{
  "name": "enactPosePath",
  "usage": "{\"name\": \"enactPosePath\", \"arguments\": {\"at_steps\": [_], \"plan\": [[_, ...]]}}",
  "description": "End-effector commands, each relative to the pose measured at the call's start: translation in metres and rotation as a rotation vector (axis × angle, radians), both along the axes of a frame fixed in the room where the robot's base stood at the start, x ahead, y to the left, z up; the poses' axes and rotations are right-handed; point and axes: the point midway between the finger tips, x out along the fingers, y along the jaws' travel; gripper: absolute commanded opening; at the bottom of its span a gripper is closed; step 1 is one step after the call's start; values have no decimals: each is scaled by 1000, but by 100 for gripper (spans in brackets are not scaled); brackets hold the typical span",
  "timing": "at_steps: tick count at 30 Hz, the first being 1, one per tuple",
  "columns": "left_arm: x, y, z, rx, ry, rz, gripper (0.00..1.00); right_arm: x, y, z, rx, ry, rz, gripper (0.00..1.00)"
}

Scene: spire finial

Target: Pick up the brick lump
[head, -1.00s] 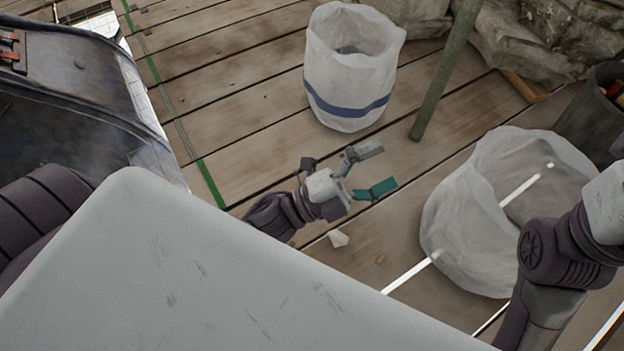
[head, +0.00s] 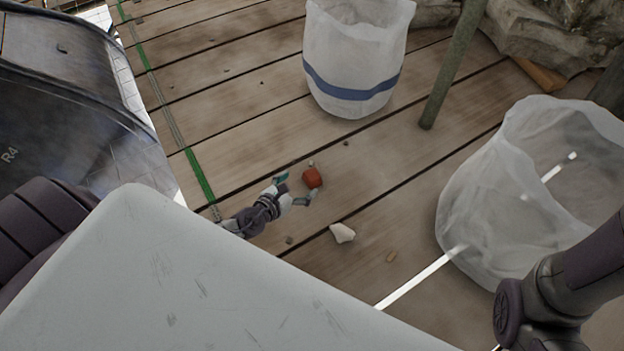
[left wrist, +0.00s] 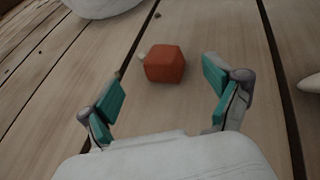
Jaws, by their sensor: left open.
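The brick lump (head: 312,177) is a small red-orange block lying on the wooden planks near the middle of the head view. In the left wrist view the brick lump (left wrist: 165,64) lies ahead of the fingers, roughly centred between them. My left gripper (head: 297,187) is low by the planks, just left of the lump, with its jaws facing it. In the left wrist view my left gripper (left wrist: 165,97) is open and empty, its teal-padded fingers spread wide. My right arm shows at the lower right of the head view, but its gripper is out of frame.
A pale stone chip (head: 342,233) and a small tan chip (head: 391,256) lie on the planks nearby. A white bag with a blue band (head: 352,84) stands behind. Another white bag (head: 470,215) is at right. A green pole (head: 455,65) stands between them.

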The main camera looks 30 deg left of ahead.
Motion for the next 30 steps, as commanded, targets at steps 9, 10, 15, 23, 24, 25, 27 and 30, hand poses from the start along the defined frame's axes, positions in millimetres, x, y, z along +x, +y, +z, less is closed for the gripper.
{"name": "enactPosePath", "arguments": {"at_steps": [9, 10, 15, 23, 24, 25, 27, 30], "plan": [[27, -6, -13, -6, -1, 2, 90, 0, 0, -12, 0, 0, 0, 0], [31, -7, -16, -7, -1, 3, 90, 0, 0, -14, 0, 0, 0, 0], [53, -11, -25, -5, 0, 2, 90, 0, 0, -25, -1, 0, 0, 0], [61, -12, -27, -3, 2, -1, 90, 0, 0, -26, -1, -1, 0, 0], [61, -12, -27, -3, 2, -1, 90, 0, 0, -25, -1, -1, 0, 0], [61, -12, -27, -3, 2, -1, 90, 0, 0, -25, -1, -1, 0, 0], [61, -12, -27, -3, 2, -1, 80, 0, 0, -25, -1, -1, 0, 0], [61, -12, -26, -3, 2, -1, 64, 0, 0, -25, -1, 0, 0, 0]]}}
